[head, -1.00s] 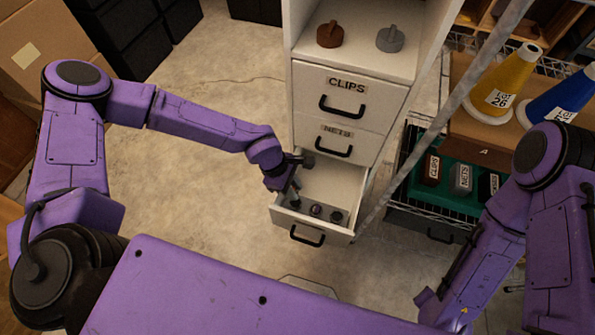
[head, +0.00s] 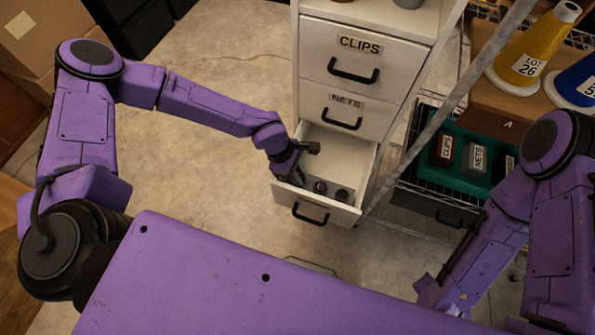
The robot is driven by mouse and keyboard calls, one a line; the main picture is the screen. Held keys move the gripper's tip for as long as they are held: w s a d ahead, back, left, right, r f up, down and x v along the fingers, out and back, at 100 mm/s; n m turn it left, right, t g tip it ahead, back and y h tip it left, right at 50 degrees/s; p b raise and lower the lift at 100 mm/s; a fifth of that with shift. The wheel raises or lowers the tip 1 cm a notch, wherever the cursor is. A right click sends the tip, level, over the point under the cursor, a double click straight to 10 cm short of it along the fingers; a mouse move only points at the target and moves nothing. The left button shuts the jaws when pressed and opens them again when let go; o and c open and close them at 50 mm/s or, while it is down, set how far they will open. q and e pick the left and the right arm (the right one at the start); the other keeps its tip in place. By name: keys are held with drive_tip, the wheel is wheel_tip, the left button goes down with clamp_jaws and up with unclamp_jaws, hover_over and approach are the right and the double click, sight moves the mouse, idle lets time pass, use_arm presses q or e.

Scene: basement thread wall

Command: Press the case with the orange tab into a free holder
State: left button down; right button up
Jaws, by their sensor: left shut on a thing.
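My left gripper (head: 299,164) is inside the open bottom drawer (head: 327,211) of the white cabinet, at its left side. It is shut on a small dark thing, mostly hidden by the gripper and wrist. Two small dark round pieces (head: 320,187) (head: 342,195) sit on the drawer floor to the right of the gripper. I cannot tell whether they are holders or cases. No orange tab can be made out. My right arm comes down at the right, and its gripper fingers are not visible.
The CLIPS drawer (head: 369,51) and NETS drawer (head: 365,104) above are shut. At right, a green tray (head: 438,172) holds labelled blocks, below a yellow cone (head: 534,42) and a blue cone (head: 580,84). A grey diagonal post (head: 455,95) crosses before the rack. Floor left of the cabinet is clear.

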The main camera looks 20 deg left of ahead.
use_arm(q)
drive_tip(key=shift+d+r, duration=0.1)
idle(0.5)
drive_tip(key=c, duration=0.9)
unclamp_jaws()
drive_tip(key=shift+o, duration=0.2)
drive_tip(key=v, duration=1)
drive_tip(key=shift+r+b, duration=0.15)
drive_tip(key=shift+b, duration=0.15)
